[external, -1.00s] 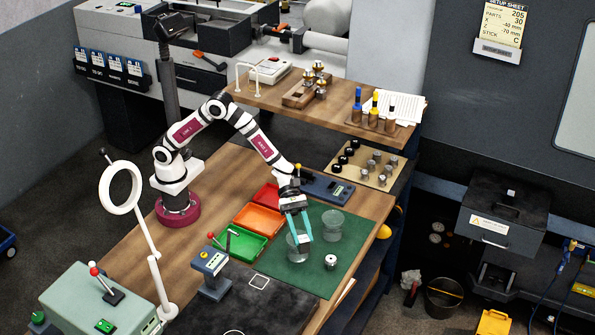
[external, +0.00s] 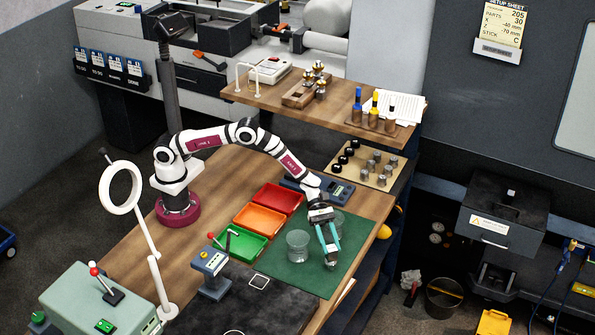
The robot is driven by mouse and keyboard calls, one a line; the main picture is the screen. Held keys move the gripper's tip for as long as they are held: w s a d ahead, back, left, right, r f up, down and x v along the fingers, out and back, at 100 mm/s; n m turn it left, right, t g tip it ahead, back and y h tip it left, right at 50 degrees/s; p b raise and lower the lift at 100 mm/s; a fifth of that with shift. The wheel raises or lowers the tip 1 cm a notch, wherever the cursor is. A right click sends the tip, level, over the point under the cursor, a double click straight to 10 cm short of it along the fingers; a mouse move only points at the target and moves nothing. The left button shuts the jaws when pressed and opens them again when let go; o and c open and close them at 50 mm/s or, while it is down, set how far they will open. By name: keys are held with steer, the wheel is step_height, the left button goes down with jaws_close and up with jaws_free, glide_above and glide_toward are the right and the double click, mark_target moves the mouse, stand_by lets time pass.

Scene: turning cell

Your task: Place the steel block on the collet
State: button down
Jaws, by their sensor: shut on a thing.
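My gripper (external: 331,250) has teal fingers and points down over the front right of the green mat (external: 297,283). It is shut on a small grey piece, which looks like the steel block; the fingers cover much of it. The small round metal collet (external: 331,264) is right below the fingertips and partly hidden. I cannot tell whether block and collet touch.
A clear glass jar (external: 298,243) stands left of my gripper. A second clear jar (external: 341,221) is behind it, partly hidden by the fingers. Green (external: 240,245), orange (external: 259,220) and red (external: 278,198) trays line the mat's left side.

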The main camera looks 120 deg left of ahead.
steer(key=c, duration=0.5)
jaws_free()
steer(key=shift+r, duration=0.1)
steer(key=v, duration=1.2)
steer(key=s+d+r+m+g+y, duration=0.1)
steer(key=s+d+r+m+g, duration=0.35)
steer(key=s+d+m, duration=0.3)
steer(key=s+d+r+m+g, duration=0.4)
steer(key=s+d+r+m, duration=0.1)
steer(key=s+d+m, duration=0.3)
steer(key=s+a+m+y, duration=0.3)
steer(key=s+m+y, duration=0.2)
steer(key=s+m, duration=0.3)
steer(key=s+a+m+g+y, duration=0.1)
steer(key=s+a+m+y, duration=0.3)
steer(key=s+m, duration=0.5)
steer(key=s+y, duration=0.1)
steer(key=s, duration=0.5)
steer(key=shift+s+a+r, duration=0.25)
steer(key=shift+s+r, duration=0.05)
steer(key=shift+s, duration=0.05)
